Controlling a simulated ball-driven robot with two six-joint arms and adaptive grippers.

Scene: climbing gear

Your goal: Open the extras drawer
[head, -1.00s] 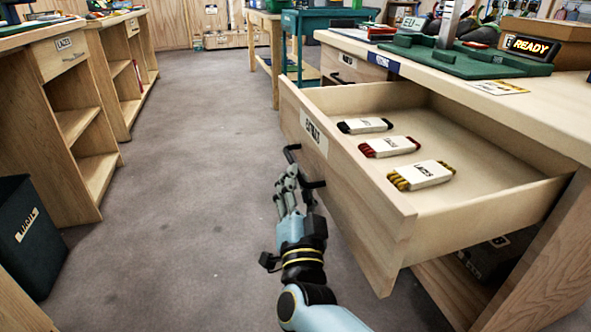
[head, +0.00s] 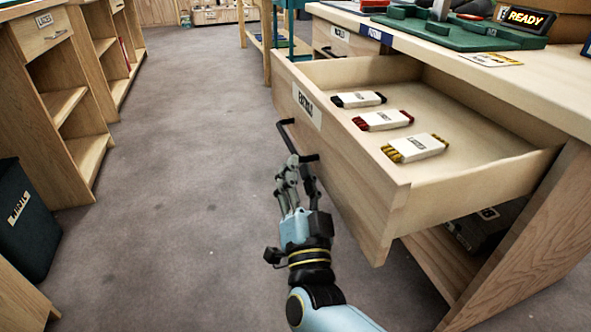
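The extras drawer (head: 350,158), a pale wooden drawer with an "EXTRAS" label, is pulled well out of the bench on the right. Its black bar handle (head: 290,135) is on the front face. Inside lie three packs of laces: black (head: 358,99), red (head: 383,120) and yellow (head: 415,148). My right gripper (head: 295,172) is at the near end of the handle, its fingers apart with a gap between them. The fingers overlap the handle's near end in the picture; I cannot tell whether they touch it. My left gripper is out of view.
The bench top (head: 490,75) above the drawer carries a green tray (head: 455,35) and a "READY" sign (head: 525,18). A dark bin (head: 25,220) and wooden shelves (head: 60,100) stand on the left. The grey floor (head: 190,180) between is clear.

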